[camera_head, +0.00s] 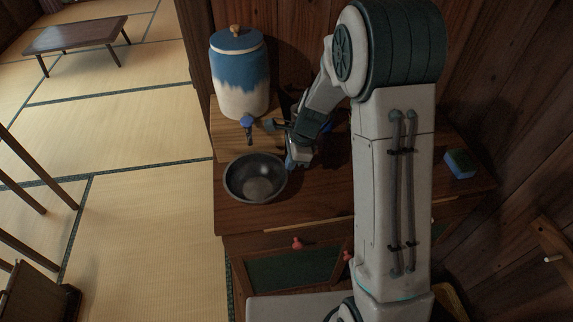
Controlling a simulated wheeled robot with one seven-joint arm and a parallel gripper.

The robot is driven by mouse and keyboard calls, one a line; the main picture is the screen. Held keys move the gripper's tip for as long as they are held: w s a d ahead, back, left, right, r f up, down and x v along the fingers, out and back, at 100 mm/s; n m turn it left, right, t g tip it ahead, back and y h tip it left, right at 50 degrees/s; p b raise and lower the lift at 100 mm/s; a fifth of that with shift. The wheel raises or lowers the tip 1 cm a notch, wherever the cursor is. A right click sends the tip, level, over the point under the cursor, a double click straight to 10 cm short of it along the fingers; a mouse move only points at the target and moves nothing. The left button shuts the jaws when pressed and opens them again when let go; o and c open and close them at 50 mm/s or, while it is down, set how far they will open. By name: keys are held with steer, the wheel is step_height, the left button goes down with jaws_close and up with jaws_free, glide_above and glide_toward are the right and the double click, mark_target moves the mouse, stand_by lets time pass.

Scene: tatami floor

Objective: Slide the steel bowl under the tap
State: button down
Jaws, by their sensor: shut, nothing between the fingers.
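The steel bowl (256,178) is dark grey and round, upright and empty-looking on the wooden cabinet top near its left front edge. The tap (248,126) is blue and dark, low on the front of a blue and cream crock (240,88) with a lid. The bowl sits in front of the tap, slightly to its right in the picture. My gripper (291,163) is shut beside the bowl's right rim, close to it; I cannot tell whether they touch. The fingertips are small and partly dark in this view.
A blue and green sponge-like block (460,164) lies at the right of the cabinet top (330,205). Wooden walls stand behind and to the right. The cabinet's left edge is close to the bowl.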

steer(key=shift+d, duration=0.1)
stand_by(0.3)
steer(key=d, duration=0.4)
steer(key=shift+w, duration=0.2)
steer(key=v, duration=0.9)
steer(key=s+a+r+n+h+p, duration=0.1)
steer(key=s+a+n+h, duration=0.1)
steer(key=s+a+n, duration=0.5)
steer(key=s+a+r+n+h+p, duration=0.1)
steer(key=s+a+n, duration=0.3)
steer(key=s+n, duration=0.7)
steer(key=w+f, duration=0.1)
steer(key=f, duration=0.2)
steer(key=w+f+n, duration=0.1)
steer(key=w+f, duration=0.1)
steer(key=f, duration=0.1)
steer(key=w+f+n, duration=0.1)
steer(key=w+f, duration=0.1)
steer(key=f, duration=0.2)
steer(key=shift+a, duration=0.3)
steer(key=shift+w+a, duration=0.15)
steer(key=shift+w, duration=0.3)
